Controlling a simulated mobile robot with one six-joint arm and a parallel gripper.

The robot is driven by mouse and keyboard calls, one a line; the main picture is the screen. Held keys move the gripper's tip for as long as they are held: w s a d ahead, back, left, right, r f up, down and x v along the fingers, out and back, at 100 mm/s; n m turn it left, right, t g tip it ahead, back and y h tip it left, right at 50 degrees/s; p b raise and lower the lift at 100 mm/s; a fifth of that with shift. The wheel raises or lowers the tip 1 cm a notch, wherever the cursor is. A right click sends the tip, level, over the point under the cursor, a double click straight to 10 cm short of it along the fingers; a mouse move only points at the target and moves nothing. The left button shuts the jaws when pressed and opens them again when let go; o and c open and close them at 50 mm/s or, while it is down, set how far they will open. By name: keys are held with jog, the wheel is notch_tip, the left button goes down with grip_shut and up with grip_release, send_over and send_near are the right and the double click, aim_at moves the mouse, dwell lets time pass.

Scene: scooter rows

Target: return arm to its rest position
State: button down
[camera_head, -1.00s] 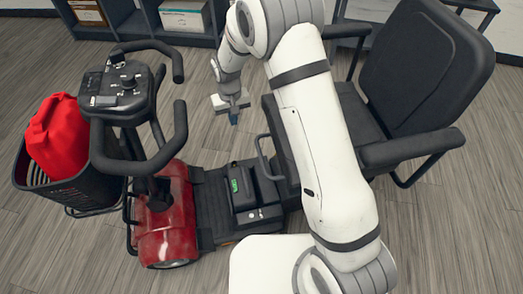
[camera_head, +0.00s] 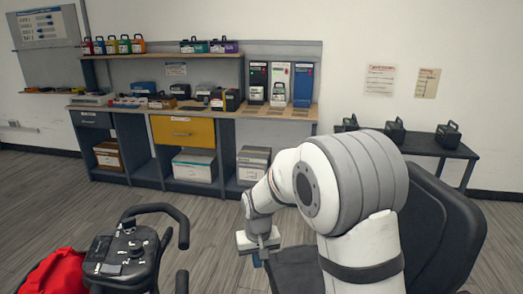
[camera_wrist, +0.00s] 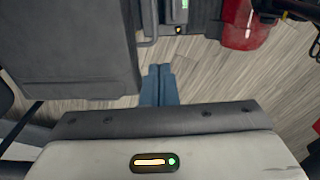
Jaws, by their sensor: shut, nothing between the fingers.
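My white and grey arm rises from the bottom of the head view, bends at the elbow and hangs its wrist down on the left side. My gripper (camera_head: 257,257) points down beside the scooter's black seat (camera_head: 297,268), clear of it as far as I can see. In the wrist view, my gripper's blue fingers (camera_wrist: 158,84) are together with nothing between them, over the wooden floor (camera_wrist: 195,70).
Behind are a workbench (camera_head: 230,112) with boxes and tools, and a dark side table (camera_head: 425,146) with several black packs. Open floor lies between bench and scooter.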

jog(key=s+d+r+m+t+p, duration=0.1)
jog(key=s+d+r+p, duration=0.1)
jog(key=s+d+r, duration=0.45)
jog(key=s+d+r+p, duration=0.2)
jog(key=d+r+p, duration=0.1)
jog(key=r, duration=0.6)
jog(key=s+d+r+m+p, duration=0.1)
jog(key=s+d+r+p, duration=0.1)
jog(key=s, duration=0.5)
jog(key=s+d+r+t+p, duration=0.1)
jog(key=s+d+r+p, duration=0.1)
jog(key=s+d+r, duration=0.2)
notch_tip(320, 180, up, 3)
jog(key=s, duration=0.2)
jog(key=shift+s+d+f+m+p, duration=0.2)
jog(key=shift+s+d+m+p, duration=0.15)
jog(key=shift+m+p, duration=0.05)
